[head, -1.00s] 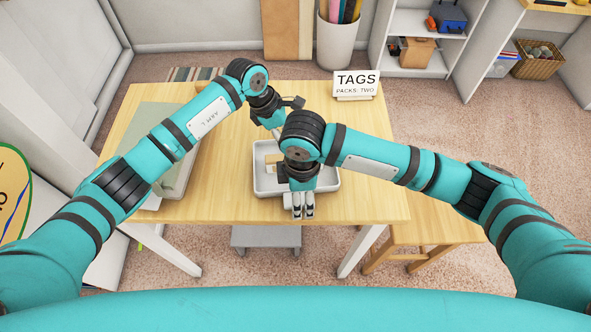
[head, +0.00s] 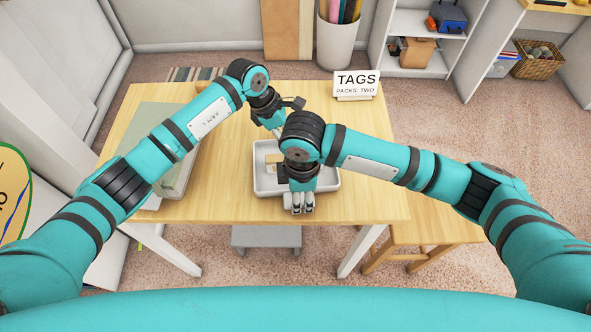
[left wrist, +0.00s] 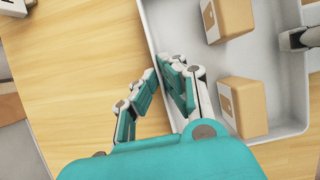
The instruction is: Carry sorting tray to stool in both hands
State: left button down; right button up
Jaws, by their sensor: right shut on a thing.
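The sorting tray (head: 262,190) is white and shallow, with raised walls, and sits on the wooden table. Tan boxes (left wrist: 244,107) lie in it. My right gripper (head: 302,208) is shut on the tray's near wall. Its fingers also show at the tray's opposite side in the left wrist view (left wrist: 296,39). My left gripper (left wrist: 160,78) is open at the tray's other wall, its fingers apart around the rim. In the head view its fingertips are mostly hidden behind my right arm. A wooden stool (head: 432,234) stands right of the table.
The table (head: 225,205) has a grey-green flat item (head: 165,120) at its left and a TAGS sign (head: 356,84) at its back right. A grey step (head: 266,238) is under the front edge. Shelves (head: 420,40) stand behind right. The table right of the tray is clear.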

pick_arm(q)
jog(key=shift+r, duration=0.2)
pick_arm(e)
jog(key=shift+r, duration=0.15)
